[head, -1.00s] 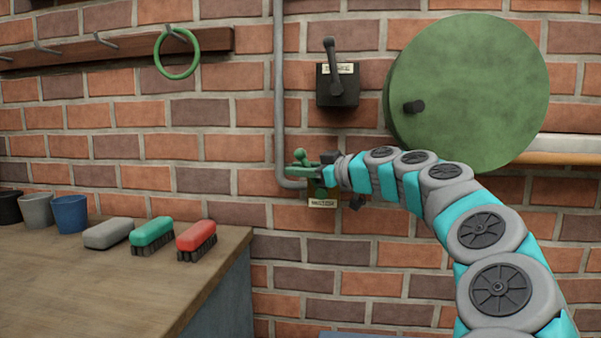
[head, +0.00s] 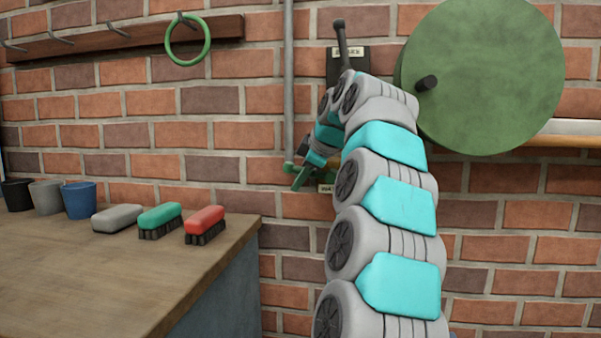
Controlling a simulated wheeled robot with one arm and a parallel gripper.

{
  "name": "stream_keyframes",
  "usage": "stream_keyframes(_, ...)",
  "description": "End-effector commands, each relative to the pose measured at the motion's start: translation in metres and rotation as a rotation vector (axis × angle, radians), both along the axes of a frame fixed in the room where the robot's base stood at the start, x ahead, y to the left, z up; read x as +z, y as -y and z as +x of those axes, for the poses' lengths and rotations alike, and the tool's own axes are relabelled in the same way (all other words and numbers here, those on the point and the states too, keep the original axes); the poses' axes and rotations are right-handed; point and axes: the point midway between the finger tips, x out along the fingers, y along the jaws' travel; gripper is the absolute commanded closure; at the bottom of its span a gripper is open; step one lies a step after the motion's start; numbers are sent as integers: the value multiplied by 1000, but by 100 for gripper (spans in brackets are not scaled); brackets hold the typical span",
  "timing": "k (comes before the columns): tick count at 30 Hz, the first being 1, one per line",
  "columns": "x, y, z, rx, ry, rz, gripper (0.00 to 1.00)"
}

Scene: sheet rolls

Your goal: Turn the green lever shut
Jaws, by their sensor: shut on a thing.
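The green lever (head: 289,168) is on the wall at the foot of the grey pipe, left of a small pale label. My gripper (head: 303,173) is shut on the lever, at the end of my arm, which bends in from the lower right. My wrist and arm cover the lever's pivot and most of its mount. The lever's exact angle is hard to tell.
A dark lever (head: 341,38) on a black plate stands above, partly behind my arm. A large green disc (head: 485,75) with a black knob is at right. A wooden bench (head: 130,270) at left holds brushes (head: 205,223) and cups (head: 80,201). A green ring (head: 188,62) hangs from a hook.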

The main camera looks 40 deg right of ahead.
Motion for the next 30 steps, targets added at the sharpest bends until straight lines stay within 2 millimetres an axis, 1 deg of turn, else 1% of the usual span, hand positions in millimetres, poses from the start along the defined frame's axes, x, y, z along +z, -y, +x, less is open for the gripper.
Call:
stream_keyframes(6, -10, 1, -1, 1, -96, -77, 100)
stream_keyframes(12, -15, 1, -2, 2, -143, -118, 100)
stream_keyframes(28, -17, 2, -3, 2, -162, -133, 100)
stream_keyframes(29, -17, 2, -3, 3, -161, -132, 77)
stream_keyframes(30, -17, 2, -3, 3, -162, -132, 72)
